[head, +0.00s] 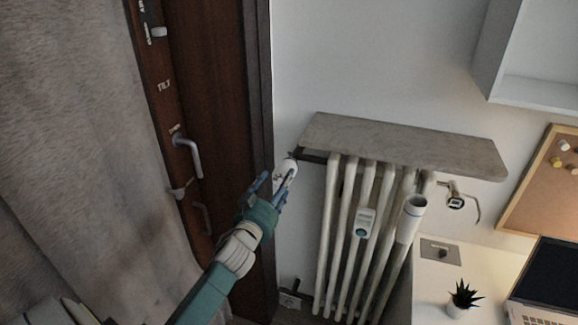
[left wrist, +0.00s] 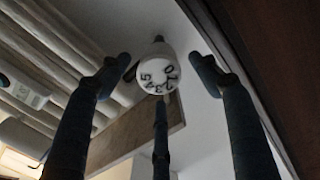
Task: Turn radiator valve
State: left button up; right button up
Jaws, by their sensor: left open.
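The radiator valve (head: 287,170) is a white knob at the upper left end of the white ribbed radiator (head: 345,215). In the left wrist view the valve (left wrist: 157,70) shows its round face with black numbers, between the fingers. My left gripper (head: 268,190) is open just below and left of the valve in the head view. In the left wrist view its dark fingers (left wrist: 165,75) spread to both sides of the knob, with a third finger below it. I see no clear contact with the knob. My right gripper is not in view.
A stone shelf (head: 400,145) covers the radiator top. A dark wooden door frame (head: 262,120) stands close on the left, with a door handle (head: 189,152). A small meter (head: 365,222) and a white tube (head: 411,218) are on the radiator front. A desk (head: 432,290) is at right.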

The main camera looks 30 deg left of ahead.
aim_at(289, 166)
pick_arm(q)
jog(key=p+x, duration=0.1)
jog(key=x, duration=0.8)
jog(key=shift+w, duration=0.1)
jog(key=shift+c, duration=0.5)
jog(key=c, duration=1.1)
